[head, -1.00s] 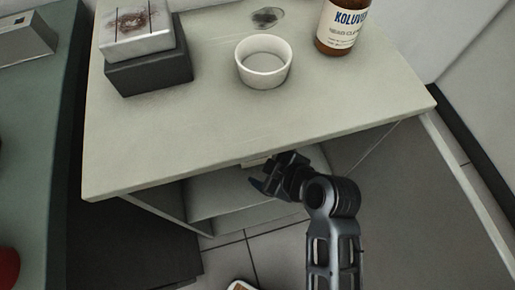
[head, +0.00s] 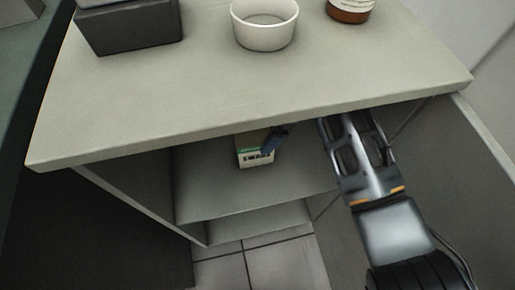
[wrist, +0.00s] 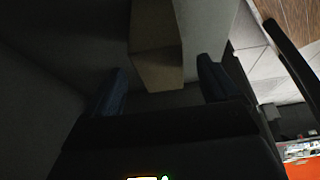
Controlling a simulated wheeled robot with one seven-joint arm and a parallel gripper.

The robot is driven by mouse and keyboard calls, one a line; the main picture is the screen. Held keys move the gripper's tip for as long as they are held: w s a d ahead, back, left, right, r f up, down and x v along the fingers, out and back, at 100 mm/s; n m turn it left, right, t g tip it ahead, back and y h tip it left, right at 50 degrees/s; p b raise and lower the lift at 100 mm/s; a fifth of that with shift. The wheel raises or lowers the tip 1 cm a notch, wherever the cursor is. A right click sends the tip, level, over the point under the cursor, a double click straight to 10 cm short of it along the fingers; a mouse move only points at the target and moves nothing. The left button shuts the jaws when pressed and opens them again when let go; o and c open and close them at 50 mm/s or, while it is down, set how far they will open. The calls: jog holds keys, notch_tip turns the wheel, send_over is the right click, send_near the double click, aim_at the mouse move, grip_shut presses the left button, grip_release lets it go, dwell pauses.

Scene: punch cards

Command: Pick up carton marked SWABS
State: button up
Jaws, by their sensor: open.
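The carton marked SWABS (head: 254,158), pale with a green band, stands upright on the shelf under the counter top. Its upper part is hidden by the counter edge and partly by my gripper (head: 277,140), whose dark blue finger shows at its right side. In the wrist view the carton (wrist: 156,65) is a dim tan box ahead, roughly between the two fingers of my gripper (wrist: 165,88). The fingers are spread, with a gap to each side of the carton. I cannot tell how deep it lies between them.
The counter top (head: 240,88) overhangs the shelf (head: 205,200) close above my arm. A white bowl (head: 264,32), a dark box (head: 128,28) and a brown bottle (head: 350,12) stand on top. Cabinet side walls bound the shelf. Tiled floor (head: 270,262) lies below.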

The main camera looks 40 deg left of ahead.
aim_at(251, 144)
jog(key=b+x, duration=0.1)
jog(key=x, duration=0.6)
jog(key=shift+s+a+b, duration=0.15)
jog(key=shift+b, duration=0.15)
jog(key=shift+c, duration=0.4)
jog(key=c, duration=1.1)
jog(key=shift+o, duration=0.2)
